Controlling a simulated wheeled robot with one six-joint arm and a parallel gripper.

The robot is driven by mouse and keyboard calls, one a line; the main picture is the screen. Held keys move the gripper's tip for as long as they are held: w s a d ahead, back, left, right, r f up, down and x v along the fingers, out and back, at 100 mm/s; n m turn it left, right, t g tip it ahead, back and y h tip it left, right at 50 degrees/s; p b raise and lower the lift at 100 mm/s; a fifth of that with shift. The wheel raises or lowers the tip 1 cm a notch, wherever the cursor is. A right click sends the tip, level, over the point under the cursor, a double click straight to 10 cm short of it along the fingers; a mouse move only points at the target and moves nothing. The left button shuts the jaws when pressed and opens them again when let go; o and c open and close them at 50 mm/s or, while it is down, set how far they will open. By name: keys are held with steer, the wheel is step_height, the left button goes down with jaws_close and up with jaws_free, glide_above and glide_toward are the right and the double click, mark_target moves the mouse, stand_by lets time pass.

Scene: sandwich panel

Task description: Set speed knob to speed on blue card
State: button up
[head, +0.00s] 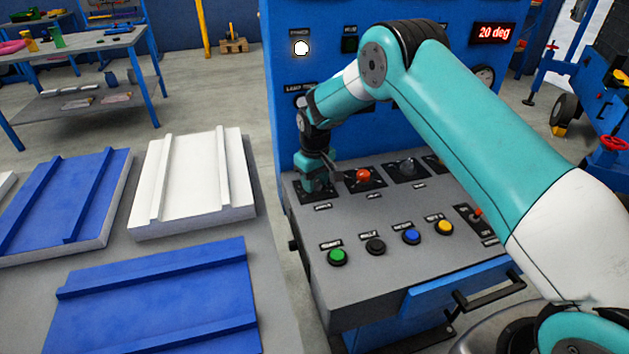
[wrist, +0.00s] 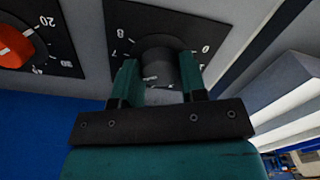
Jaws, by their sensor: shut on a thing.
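The speed knob (wrist: 160,70) is a dark round knob on a black plate (wrist: 122,22) with white numbers around it, 0, 7 and 8 among them. My gripper (wrist: 158,78) has one finger on each side of this knob and is shut on it. In the head view my gripper (head: 317,175) points down at the left end of the console's back row and hides most of the knob. The knob's exact setting cannot be read. I cannot make out a blue card in either view.
Green (head: 338,256), black (head: 375,245), blue (head: 411,236) and yellow (head: 445,227) buttons line the console's front. Blue (head: 160,300) and white (head: 187,180) panels lie left.

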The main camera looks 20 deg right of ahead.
steer(key=o, duration=0.9)
step_height(320, 180, up, 18)
steer(key=shift+f+b, duration=0.25)
steer(key=shift+b, duration=0.35)
